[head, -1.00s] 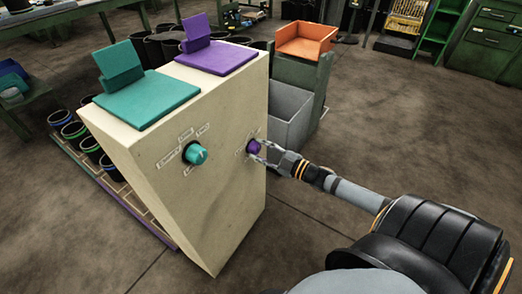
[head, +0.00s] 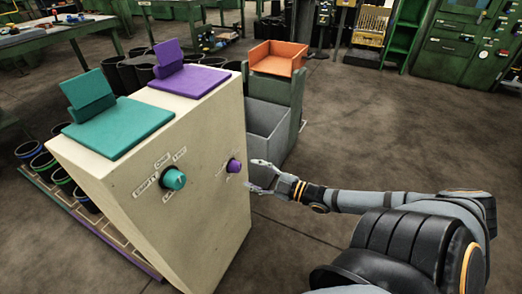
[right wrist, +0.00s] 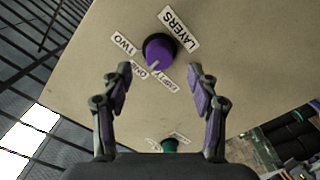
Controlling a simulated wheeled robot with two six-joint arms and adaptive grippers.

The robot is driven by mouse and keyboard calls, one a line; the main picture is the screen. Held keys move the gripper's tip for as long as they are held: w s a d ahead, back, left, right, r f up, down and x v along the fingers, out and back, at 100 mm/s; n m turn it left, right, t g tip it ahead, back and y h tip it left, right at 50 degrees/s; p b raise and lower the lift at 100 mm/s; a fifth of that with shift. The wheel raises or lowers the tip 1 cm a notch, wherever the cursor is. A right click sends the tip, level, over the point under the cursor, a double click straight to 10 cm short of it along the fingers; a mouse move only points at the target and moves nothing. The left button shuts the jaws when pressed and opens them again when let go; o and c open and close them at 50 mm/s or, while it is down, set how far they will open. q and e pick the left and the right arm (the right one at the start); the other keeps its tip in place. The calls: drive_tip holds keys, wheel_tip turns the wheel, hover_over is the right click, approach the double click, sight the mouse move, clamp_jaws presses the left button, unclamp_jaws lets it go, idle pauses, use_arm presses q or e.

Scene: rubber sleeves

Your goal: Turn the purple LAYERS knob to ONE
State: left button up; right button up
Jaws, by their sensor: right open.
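The purple LAYERS knob (head: 234,166) is on the front of the cream cabinet (head: 190,220). In the right wrist view the purple knob (right wrist: 159,50) has labels LAYERS, TWO, ONE and EMPTY around it. Its small white mark points to the lower side, near ONE and EMPTY; I cannot tell which. My right gripper (head: 254,175) is open and empty, its fingertips apart from the knob. In the right wrist view the open fingers (right wrist: 160,72) stand on either side below the knob. My left gripper is not in view.
A teal knob (head: 173,179) with its own labels is left of the purple one. Teal (head: 118,125) and purple (head: 188,80) plates lie on the cabinet top. Grey bin (head: 266,128) and orange tray (head: 278,57) stand behind. The floor at right is clear except for my arm.

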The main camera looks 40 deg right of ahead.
drive_tip(key=shift+v, duration=1.25)
